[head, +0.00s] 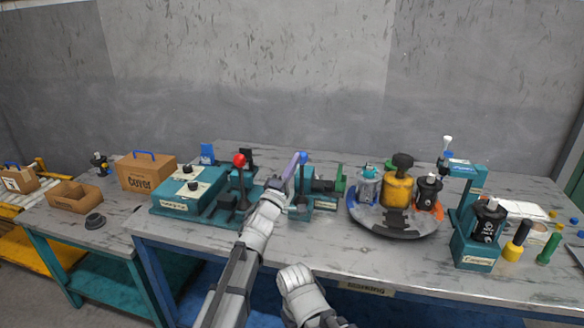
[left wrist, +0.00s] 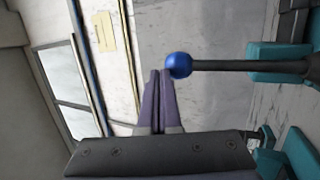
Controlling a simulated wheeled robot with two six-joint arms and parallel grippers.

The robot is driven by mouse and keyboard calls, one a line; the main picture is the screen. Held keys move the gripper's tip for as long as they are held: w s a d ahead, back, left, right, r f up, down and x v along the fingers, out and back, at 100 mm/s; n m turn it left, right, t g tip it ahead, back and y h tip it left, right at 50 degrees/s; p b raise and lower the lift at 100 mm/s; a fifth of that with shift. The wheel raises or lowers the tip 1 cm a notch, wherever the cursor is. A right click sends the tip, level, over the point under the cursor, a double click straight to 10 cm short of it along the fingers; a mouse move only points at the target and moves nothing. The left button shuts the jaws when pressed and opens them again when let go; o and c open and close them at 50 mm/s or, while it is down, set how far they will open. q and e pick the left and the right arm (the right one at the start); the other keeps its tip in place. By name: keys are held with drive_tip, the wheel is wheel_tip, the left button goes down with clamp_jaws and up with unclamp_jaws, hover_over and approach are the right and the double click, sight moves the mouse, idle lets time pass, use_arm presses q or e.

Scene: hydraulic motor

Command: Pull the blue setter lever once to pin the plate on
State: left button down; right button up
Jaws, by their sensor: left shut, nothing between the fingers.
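The blue setter lever shows as a blue ball knob (head: 303,157) on a dark upright rod, on the teal setter (head: 325,204) at the middle of the bench. My left gripper (head: 293,160) has purple fingers, shut and empty, just left of the knob. In the left wrist view the closed fingertips (left wrist: 160,73) are right beside the blue knob (left wrist: 178,66), with the dark rod (left wrist: 245,66) running off to the right. I cannot tell whether they touch. The plate cannot be made out.
A red-knobbed lever (head: 239,160) stands left of my left gripper on a teal machine. A round turntable (head: 395,226) with a yellow motor part (head: 397,188) is to the right. A teal press stand (head: 477,246) stands further right. The front bench strip is clear.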

use_arm(q)
drive_tip(key=shift+w+d+r, duration=0.15)
drive_tip(key=shift+w, duration=0.25)
drive_tip(key=shift+s, duration=0.15)
idle(0.4)
